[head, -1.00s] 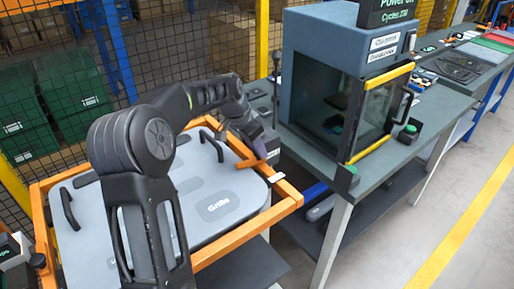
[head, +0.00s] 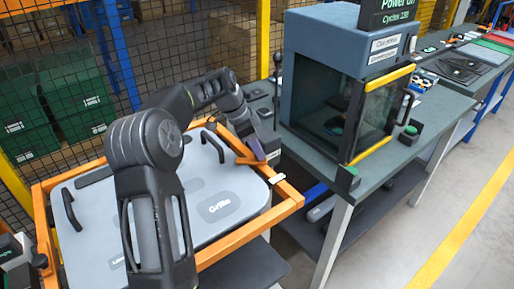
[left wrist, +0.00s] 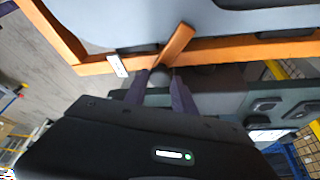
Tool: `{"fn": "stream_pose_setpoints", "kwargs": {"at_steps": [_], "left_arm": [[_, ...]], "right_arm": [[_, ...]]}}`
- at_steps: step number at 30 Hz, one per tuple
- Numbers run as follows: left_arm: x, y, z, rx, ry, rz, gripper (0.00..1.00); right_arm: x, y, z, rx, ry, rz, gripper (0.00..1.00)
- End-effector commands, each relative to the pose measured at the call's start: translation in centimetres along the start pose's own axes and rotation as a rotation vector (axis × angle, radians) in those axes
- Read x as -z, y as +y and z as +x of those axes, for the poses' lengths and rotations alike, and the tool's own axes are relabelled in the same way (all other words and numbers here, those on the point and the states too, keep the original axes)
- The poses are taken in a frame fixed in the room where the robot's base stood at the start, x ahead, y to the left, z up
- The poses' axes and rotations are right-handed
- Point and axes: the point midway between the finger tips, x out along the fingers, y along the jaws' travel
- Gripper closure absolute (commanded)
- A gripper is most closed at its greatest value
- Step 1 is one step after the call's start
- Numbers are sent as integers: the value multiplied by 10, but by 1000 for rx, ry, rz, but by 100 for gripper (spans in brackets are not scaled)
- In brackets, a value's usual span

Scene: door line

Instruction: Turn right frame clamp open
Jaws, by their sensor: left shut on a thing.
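The right frame clamp (left wrist: 178,45) is an orange lever on the right side of the orange frame; in the head view its lever (head: 246,162) shows just below my left gripper (head: 258,150). In the left wrist view, the two fingers of my left gripper (left wrist: 158,90) are closed around the grey knob-like end of the lever. The lever slants from the frame toward the fingers. The orange frame (head: 235,238) surrounds a grey panel (head: 200,190) marked "Grille". My right gripper is not in view.
A blue-grey machine with a glass door (head: 385,110) stands on the bench to the right. A black mesh fence (head: 150,60) with a yellow post (head: 262,40) is behind. A black handle (head: 70,208) stands on the panel's left. Floor is clear at far right.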

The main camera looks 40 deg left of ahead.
Motion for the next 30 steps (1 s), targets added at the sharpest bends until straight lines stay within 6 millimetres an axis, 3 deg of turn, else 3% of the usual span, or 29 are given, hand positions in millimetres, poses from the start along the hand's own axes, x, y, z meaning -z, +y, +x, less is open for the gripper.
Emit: {"fn": "stream_pose_setpoints", "kwargs": {"at_steps": [3,4,12,23,30], "left_arm": [[0,-1,-1,3,1,0,100],[0,-1,-1,3,1,0,68],[0,0,0,2,0,-1,47],[0,-1,-5,3,0,-1,47],[0,-1,-38,5,1,-1,47]], "right_arm": [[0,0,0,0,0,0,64],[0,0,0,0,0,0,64],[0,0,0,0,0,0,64],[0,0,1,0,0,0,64],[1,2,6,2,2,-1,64]]}}
